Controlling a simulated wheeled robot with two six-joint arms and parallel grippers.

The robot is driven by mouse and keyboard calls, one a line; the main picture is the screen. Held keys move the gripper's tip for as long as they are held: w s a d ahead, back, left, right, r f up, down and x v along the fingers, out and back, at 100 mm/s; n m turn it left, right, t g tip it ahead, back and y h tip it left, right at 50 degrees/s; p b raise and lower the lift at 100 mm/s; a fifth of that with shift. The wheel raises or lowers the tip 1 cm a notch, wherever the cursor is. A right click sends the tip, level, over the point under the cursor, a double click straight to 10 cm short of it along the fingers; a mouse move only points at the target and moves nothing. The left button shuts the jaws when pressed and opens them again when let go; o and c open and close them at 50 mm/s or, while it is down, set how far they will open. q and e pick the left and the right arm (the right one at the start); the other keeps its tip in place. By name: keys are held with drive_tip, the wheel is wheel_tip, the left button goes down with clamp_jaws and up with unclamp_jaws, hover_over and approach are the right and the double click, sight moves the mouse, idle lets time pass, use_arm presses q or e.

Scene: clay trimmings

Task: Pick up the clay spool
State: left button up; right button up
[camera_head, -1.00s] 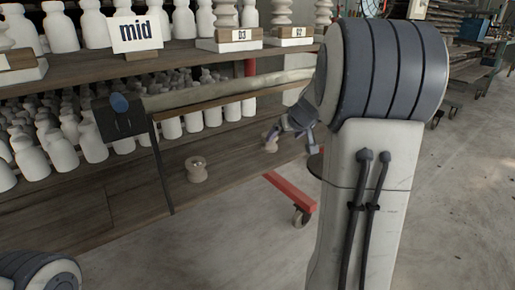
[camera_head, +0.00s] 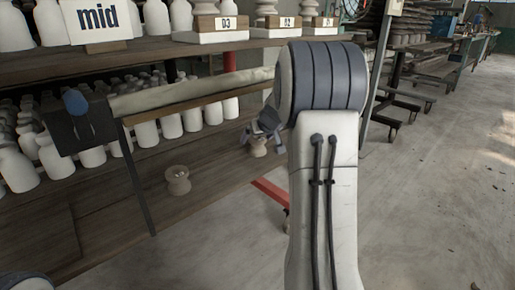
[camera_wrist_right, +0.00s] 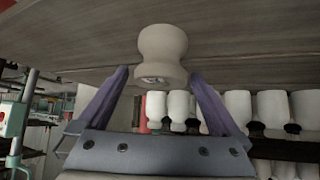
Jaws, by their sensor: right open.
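A pale clay spool (camera_head: 258,147) with a narrow waist stands on the lower wooden shelf, partly hidden by my right gripper (camera_head: 266,127). In the right wrist view the same spool (camera_wrist_right: 162,52) shows upside down, between and just beyond the fingertips of my right gripper (camera_wrist_right: 159,75). That gripper is open and empty, with a finger to either side of the spool. I cannot tell whether either finger touches it. A second clay spool (camera_head: 177,181) stands on the same shelf further left, apart from the gripper.
The upper shelf (camera_head: 150,53) holds pale bottles, a "mid" sign (camera_head: 97,22) and numbered blocks. A roll of pale cloth (camera_head: 190,92) lies in front of the crowded bottles. A red bar (camera_head: 270,193) sticks out below.

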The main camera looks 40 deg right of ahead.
sight(255, 140)
drive_tip(key=x, duration=0.3)
drive_tip(key=shift+w+f+b, duration=0.15)
drive_tip(key=shift+f+b, duration=0.1)
drive_tip(key=shift+b, duration=0.15)
drive_tip(key=c, duration=1.5)
drive_tip(key=shift+r, duration=0.1)
drive_tip(key=shift+c, duration=0.4)
drive_tip(key=shift+r, duration=0.1)
